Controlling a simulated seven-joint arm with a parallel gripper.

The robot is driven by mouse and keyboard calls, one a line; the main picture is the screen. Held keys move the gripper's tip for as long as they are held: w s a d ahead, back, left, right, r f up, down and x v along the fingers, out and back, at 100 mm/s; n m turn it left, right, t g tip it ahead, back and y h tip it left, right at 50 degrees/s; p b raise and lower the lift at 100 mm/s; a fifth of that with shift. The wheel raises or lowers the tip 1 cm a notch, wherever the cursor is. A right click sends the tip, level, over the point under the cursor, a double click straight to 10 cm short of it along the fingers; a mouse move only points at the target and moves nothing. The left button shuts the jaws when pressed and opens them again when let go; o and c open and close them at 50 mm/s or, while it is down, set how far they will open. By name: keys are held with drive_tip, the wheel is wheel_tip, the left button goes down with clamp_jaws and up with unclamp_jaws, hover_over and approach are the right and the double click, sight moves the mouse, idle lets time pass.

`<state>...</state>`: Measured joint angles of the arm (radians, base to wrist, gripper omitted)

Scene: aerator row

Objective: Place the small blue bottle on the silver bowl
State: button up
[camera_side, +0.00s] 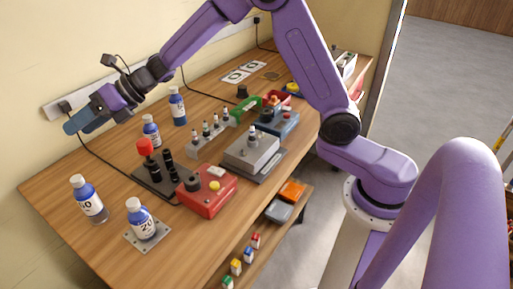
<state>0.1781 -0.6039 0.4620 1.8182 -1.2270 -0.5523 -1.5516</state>
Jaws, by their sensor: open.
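Several white-capped bottles with blue parts stand on the wooden table. One stands at the front left (88,200), one marked 20 (143,222) on a square silver-grey plate (148,237), a smaller one (151,131) farther back, and one (177,107) near the wall. I cannot tell which one is the small blue bottle of the task. I cannot make out a silver bowl. My gripper (82,120) has blue-grey fingers, is open, and hangs at the upper left near the wall, apart from the bottles; the gap between its fingers is hard to see.
A base with a red ball-topped lever (146,148) and a red box (206,192) stand mid-table. Behind are a row of small vials (211,132) and a grey box (250,152). A lower shelf holds small trays (279,211). The left table corner is clear.

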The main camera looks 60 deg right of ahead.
drive_tip(key=s+d+f+m+g+h, duration=0.2)
drive_tip(key=s+d+m, duration=0.5)
drive_tip(key=s, duration=0.6)
drive_tip(key=s+d+f+m+g+h, duration=0.2)
drive_tip(key=s+d+m+h, duration=0.3)
drive_tip(key=s+d+m, duration=0.3)
drive_tip(key=s+d+f+m+g+h, duration=0.2)
drive_tip(key=s+d+m, duration=0.6)
drive_tip(key=s, duration=1.1)
drive_tip(key=m+h, duration=0.1)
drive_tip(key=m, duration=0.3)
drive_tip(key=shift+s+g+h, duration=0.3)
drive_tip(key=shift+s+g, duration=0.05)
drive_tip(key=shift+g, duration=0.05)
